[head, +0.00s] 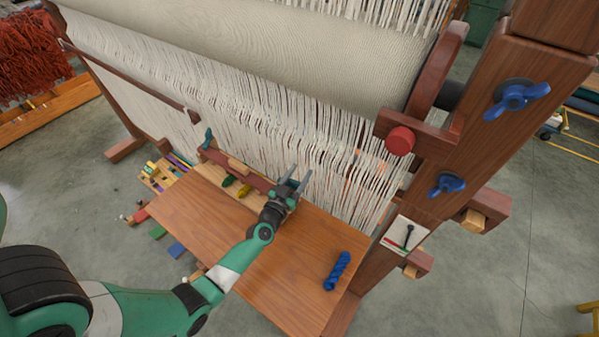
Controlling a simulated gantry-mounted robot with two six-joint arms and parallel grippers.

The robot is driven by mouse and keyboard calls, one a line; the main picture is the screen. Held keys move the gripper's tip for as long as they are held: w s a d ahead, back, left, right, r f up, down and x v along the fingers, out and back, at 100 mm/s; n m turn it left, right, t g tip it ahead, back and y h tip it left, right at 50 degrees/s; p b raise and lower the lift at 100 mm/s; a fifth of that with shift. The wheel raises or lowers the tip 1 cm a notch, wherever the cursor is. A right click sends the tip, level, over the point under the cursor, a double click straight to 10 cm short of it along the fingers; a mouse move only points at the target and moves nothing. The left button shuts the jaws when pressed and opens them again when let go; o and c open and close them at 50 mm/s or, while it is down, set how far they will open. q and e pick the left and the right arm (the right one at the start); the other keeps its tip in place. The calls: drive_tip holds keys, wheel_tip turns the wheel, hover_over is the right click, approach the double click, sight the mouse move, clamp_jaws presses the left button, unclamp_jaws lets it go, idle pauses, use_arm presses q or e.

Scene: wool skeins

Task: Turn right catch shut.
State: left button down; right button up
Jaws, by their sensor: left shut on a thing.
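My left gripper (294,180) is at the right end of the dark red bar (235,166) at the back edge of the wooden board, in front of the white warp threads. Its two fingers show a small gap and are shut on the right catch, which they mostly hide. How far the catch is turned cannot be told. A teal catch (207,138) stands up at the left end of the bar. My right gripper is not in view.
The loom post (470,130) with blue wing knobs (516,97) and a black lever on a plate (407,238) stands at right. The board's front is clear.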

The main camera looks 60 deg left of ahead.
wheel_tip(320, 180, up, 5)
drive_tip(key=p, duration=0.4)
use_arm(q)
drive_tip(key=shift+s+a+n+g+y+b, duration=0.2)
drive_tip(key=shift+s+n+g+y+b, duration=0.2)
drive_tip(key=shift+n+g+y+b, duration=1.2)
drive_tip(key=shift+s+a+n+g+y+b, duration=0.15)
drive_tip(key=shift+s+n+g+y+b, duration=0.45)
drive_tip(key=shift+n+g, duration=2)
drive_tip(key=shift+s+a+n+g+y+b, duration=0.25)
drive_tip(key=shift+n+g+y+b, duration=0.75)
drive_tip(key=shift+g, duration=2)
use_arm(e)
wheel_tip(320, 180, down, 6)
use_arm(q)
drive_tip(key=shift+y, duration=0.4)
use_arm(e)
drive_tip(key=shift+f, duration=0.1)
use_arm(q)
drive_tip(key=shift+c, duration=1.2)
unclamp_jaws()
